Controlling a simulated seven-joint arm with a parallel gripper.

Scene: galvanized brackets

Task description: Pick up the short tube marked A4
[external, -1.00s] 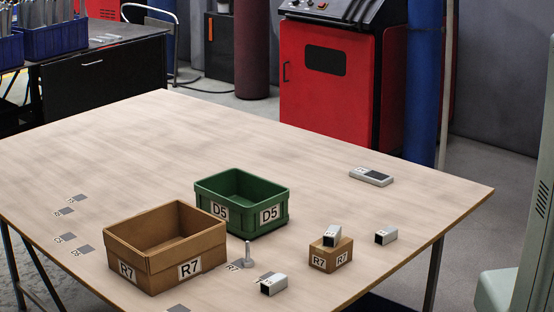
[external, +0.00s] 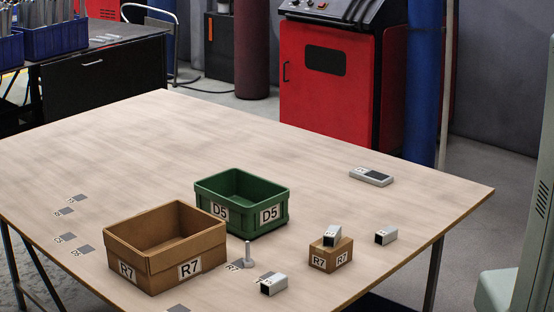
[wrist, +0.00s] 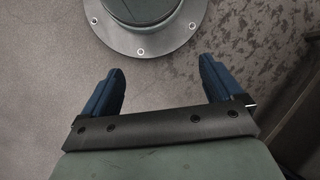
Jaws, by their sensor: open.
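Several short metal tubes lie on the wooden table in the external view. One tube (external: 273,285) lies at the front, one tube (external: 386,236) lies at the right, and one tube (external: 332,235) rests on top of a small cardboard box (external: 331,256). Their markings are too small to read, so I cannot tell which is A4. My gripper (wrist: 162,85) shows in the wrist view with its two blue fingers wide apart and nothing between them. It is not in the external view, and no tube is in the wrist view.
A cardboard box (external: 153,270) marked R7 and a green bin (external: 240,227) marked D5 stand on the table. A bolt-like piece (external: 249,257) stands upright between the boxes and the front tube. A flat grey part (external: 371,177) lies farther back. The table's back middle is clear.

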